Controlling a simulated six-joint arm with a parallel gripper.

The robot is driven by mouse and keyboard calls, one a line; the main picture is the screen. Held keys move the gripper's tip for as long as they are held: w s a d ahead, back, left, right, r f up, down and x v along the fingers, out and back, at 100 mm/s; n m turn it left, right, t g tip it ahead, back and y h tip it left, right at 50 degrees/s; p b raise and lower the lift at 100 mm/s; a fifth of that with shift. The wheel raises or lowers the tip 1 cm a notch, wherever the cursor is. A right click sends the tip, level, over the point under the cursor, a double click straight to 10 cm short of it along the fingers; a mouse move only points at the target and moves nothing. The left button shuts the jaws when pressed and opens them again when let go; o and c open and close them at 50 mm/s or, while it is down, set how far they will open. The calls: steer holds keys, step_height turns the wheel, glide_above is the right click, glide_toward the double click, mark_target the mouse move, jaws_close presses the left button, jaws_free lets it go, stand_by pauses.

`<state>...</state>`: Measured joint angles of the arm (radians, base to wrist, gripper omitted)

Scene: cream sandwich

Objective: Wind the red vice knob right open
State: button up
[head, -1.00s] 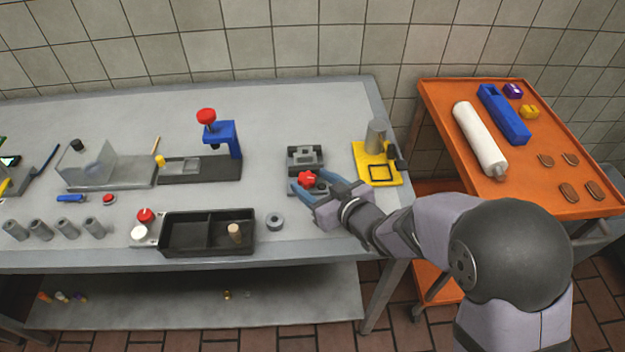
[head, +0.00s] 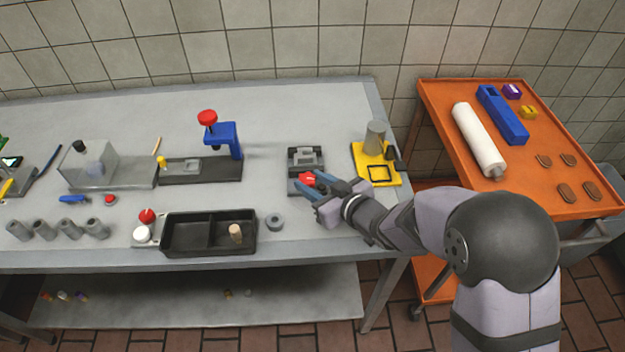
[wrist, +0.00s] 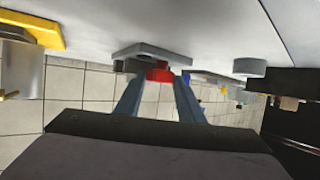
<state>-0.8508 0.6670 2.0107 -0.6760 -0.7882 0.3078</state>
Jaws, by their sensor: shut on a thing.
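The grey vice (head: 305,158) stands on the bench, near its right end. Its red knob (head: 308,179) is at the vice's front side. My gripper (head: 310,184) reaches in from the right, with its blue fingers at the knob. In the wrist view the red knob (wrist: 159,76) sits between the two finger ends, below the vice's grey plate (wrist: 150,52) in that upturned picture. The fingers are shut on the knob. Part of the knob and the vice's front are hidden by the fingers.
A yellow fixture (head: 376,177) with a grey cylinder stands close by on the right. A grey ring (head: 274,222) and a black divided tray (head: 172,249) lie to the front left. A blue press (head: 222,140) stands further left. The bench behind the vice is clear.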

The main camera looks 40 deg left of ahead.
steer(key=shift+w+r+n+g+p, duration=0.1)
steer(key=shift+w+n+g+p, duration=0.15)
steer(key=shift+n+g+p, duration=0.4)
steer(key=o, duration=1)
steer(key=shift+o, duration=0.2)
steer(key=shift+s+m+t+b, duration=0.15)
steer(key=shift+m+t+b, duration=0.3)
steer(key=shift+b, duration=0.35)
